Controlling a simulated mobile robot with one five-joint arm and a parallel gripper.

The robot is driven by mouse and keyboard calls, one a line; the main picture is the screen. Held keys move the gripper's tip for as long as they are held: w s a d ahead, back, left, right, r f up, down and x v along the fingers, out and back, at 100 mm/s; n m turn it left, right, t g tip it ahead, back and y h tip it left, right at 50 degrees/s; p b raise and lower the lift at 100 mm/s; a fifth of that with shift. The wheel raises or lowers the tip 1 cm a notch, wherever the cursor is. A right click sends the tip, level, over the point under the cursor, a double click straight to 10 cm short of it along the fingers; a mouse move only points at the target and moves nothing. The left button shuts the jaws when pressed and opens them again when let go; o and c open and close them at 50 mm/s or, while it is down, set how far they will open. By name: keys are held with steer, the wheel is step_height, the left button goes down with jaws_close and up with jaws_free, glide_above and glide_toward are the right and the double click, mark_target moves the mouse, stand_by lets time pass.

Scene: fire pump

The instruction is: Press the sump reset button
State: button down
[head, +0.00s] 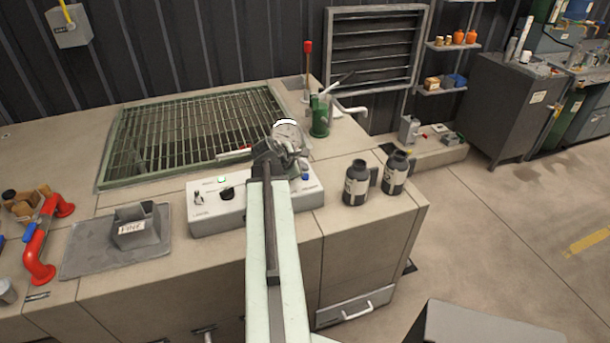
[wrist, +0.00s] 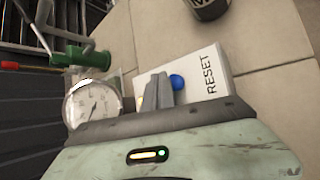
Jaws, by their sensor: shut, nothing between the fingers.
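The blue button (wrist: 177,82) sits on a white panel (wrist: 215,75) marked RESET in the wrist view. It also shows in the head view (head: 305,176), on the right end of the grey control box (head: 215,222). My gripper (wrist: 157,88) is shut and empty. In the wrist view its fingers are just left of the blue button and cover part of the panel. I cannot tell whether they touch the button. In the head view my gripper (head: 272,150) is over the right part of the box, and my arm hides some of it.
A round gauge (head: 288,133) stands close behind my gripper, with a green pump (head: 320,115) beyond. Two dark flasks (head: 357,182) stand to the right. The box also has a black knob (head: 227,193) and a green light (head: 222,180). A metal grate (head: 190,130) lies behind.

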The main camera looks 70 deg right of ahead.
stand_by(0.3)
steer(key=shift+f+b, duration=0.45)
steer(key=shift+f+b, duration=0.45)
steer(key=shift+b, duration=0.05)
stand_by(0.5)
stand_by(0.3)
steer(key=shift+r+p, duration=0.9)
steer(key=shift+p, duration=0.05)
step_height(320, 180, up, 5)
steer(key=p, duration=0.5)
steer(key=shift+r, duration=0.1)
stand_by(0.3)
